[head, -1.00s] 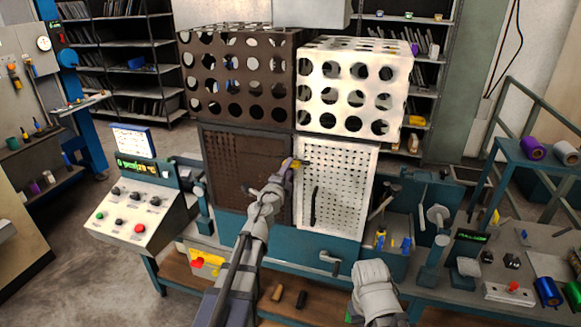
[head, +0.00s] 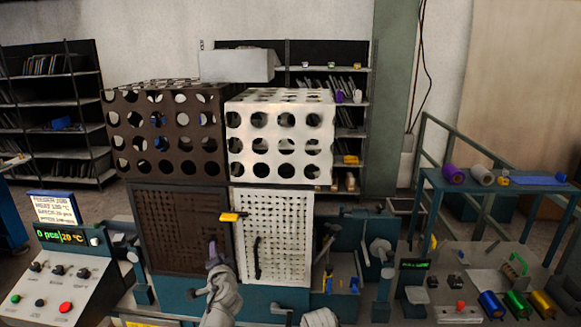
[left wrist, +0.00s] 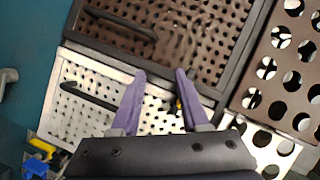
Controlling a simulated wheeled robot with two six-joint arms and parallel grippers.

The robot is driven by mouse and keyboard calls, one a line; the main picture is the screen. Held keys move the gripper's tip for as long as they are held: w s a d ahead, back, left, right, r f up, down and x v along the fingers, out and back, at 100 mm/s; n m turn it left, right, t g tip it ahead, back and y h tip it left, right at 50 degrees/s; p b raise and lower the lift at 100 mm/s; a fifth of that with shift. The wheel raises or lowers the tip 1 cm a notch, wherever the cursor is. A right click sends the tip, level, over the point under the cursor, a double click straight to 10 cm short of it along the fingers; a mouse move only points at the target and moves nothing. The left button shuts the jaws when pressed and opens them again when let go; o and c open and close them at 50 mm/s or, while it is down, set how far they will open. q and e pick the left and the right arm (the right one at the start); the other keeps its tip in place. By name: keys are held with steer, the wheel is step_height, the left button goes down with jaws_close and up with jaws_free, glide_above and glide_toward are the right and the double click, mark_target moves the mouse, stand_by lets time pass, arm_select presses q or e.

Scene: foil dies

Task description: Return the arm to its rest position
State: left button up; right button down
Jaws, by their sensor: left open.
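My left gripper (head: 216,254) is in front of the lower part of the brown perforated door (head: 160,225), below and left of the yellow piece (head: 232,216) between the two doors. Its purple fingers are apart with nothing between them; they also show in the left wrist view (left wrist: 160,90), pointing at the doors. The white perforated door (head: 290,225) is to its right. Both doors look shut, each with a dark handle. Of my right arm, only a grey part shows at the bottom edge; its gripper is out of view.
Brown (head: 165,132) and white (head: 280,140) boxes with round holes stand above the doors. A control panel (head: 55,280) is at the left. A bench with coloured rolls (head: 490,303) is at the right.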

arm_select(q)
steer(key=s+d+f+n+g+h, duration=0.1)
steer(key=s+d+f+g, duration=0.4)
steer(key=s, duration=0.3)
steer(key=s+d+f+n+g+h+b, duration=0.1)
steer(key=s+d+f+n+g+h, duration=0.1)
steer(key=s+d+f+g, duration=0.3)
steer(key=s+d+f+n+g+h, duration=0.1)
steer(key=s+d+f+g, duration=0.4)
steer(key=s, duration=0.8)
steer(key=d+f+n, duration=0.1)
steer(key=d+f, duration=0.2)
steer(key=f, duration=0.1)
steer(key=shift+s+f+b, duration=0.15)
steer(key=shift+f+b, duration=0.15)
steer(key=shift+b, duration=0.05)
